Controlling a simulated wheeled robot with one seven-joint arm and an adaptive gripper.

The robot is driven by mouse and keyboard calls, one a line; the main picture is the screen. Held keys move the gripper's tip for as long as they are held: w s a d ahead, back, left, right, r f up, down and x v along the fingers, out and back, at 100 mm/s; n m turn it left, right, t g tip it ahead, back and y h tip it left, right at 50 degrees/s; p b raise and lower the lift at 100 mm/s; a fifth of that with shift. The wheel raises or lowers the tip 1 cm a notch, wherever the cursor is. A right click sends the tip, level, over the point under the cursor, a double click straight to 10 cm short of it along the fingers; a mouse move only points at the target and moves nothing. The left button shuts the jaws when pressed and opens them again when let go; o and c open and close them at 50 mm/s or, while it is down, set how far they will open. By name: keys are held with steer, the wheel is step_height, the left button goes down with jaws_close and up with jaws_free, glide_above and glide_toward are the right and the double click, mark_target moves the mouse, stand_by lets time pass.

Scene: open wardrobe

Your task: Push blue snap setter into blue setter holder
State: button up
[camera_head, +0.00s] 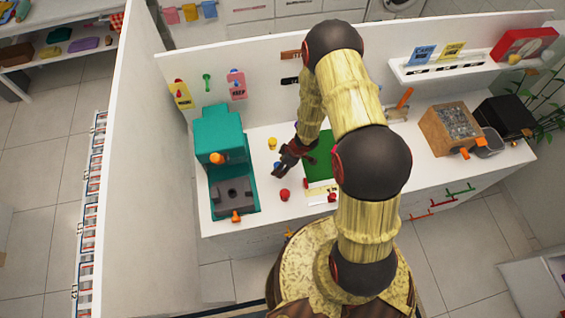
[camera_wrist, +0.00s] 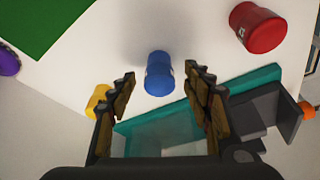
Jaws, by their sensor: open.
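The blue snap setter (camera_wrist: 158,74) is a short blue cylinder on the white tabletop. In the wrist view it appears ahead of my gripper (camera_wrist: 157,90), in line with the gap between the fingers. The fingers are open, one to either side of it in the picture; no contact is visible. In the head view my gripper (camera_head: 281,166) is low over the table, just right of the teal press, and mostly hides the blue setter. I cannot make out a blue setter holder for certain in either view.
A red setter (camera_wrist: 257,27) and a yellow setter (camera_wrist: 98,101) stand near the blue one. The teal press (camera_head: 222,140) with a grey base (camera_head: 233,192) is at left. A green mat (camera_head: 318,158) lies to the right. A white back panel (camera_head: 258,68) rises behind.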

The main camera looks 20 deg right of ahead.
steer(key=v, duration=1.1)
steer(key=shift+r, duration=0.4)
